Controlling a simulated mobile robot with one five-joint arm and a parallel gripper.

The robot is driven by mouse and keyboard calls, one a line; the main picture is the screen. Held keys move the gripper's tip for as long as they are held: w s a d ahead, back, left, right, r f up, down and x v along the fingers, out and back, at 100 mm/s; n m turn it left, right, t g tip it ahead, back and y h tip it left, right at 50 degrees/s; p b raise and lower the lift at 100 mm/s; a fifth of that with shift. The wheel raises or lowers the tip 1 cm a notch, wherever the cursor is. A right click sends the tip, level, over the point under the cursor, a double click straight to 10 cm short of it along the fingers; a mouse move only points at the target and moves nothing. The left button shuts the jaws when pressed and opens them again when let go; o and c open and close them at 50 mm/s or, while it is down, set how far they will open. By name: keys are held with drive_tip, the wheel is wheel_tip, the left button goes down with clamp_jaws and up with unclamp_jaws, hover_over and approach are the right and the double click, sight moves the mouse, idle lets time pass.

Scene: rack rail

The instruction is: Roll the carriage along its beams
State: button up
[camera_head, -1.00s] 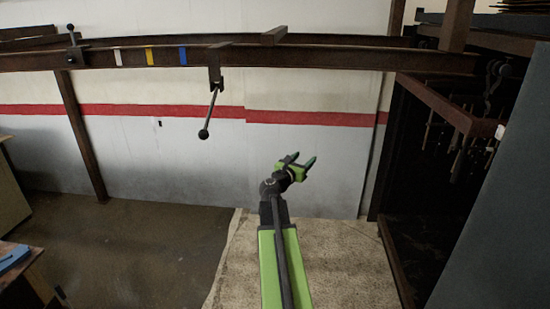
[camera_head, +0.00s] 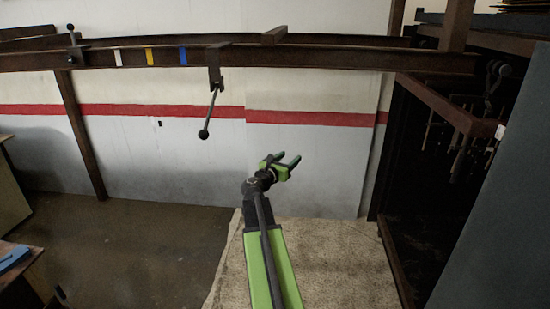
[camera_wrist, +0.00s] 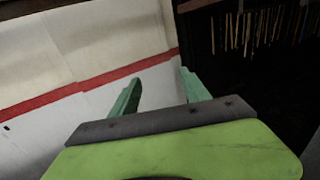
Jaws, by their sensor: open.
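The carriage (camera_head: 215,66) is a dark bracket hung on the front beam, right of the coloured marks. Its rod handle (camera_head: 210,114) slants down to a dark ball at the lower end. The front beam (camera_head: 330,58) runs level across the upper part of the head view, with another beam behind it. My gripper (camera_head: 290,162) is open and empty, below and right of the handle's ball and apart from it. In the wrist view its two green fingers (camera_wrist: 158,92) stand apart with nothing between them. The carriage does not show in the wrist view.
White, yellow (camera_head: 150,56) and blue (camera_head: 183,56) marks sit on the front beam. A dark clamp with a ball-topped lever (camera_head: 73,46) is at the left end. A dark rack (camera_head: 450,150) with hanging rods stands at right. The space before the wall is clear.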

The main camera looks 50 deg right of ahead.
drive_tip(key=w+a, duration=0.3)
drive_tip(key=w, duration=0.2)
drive_tip(key=shift+a, duration=0.25)
idle(0.4)
drive_tip(key=shift+c, duration=0.4)
clamp_jaws()
idle(1.0)
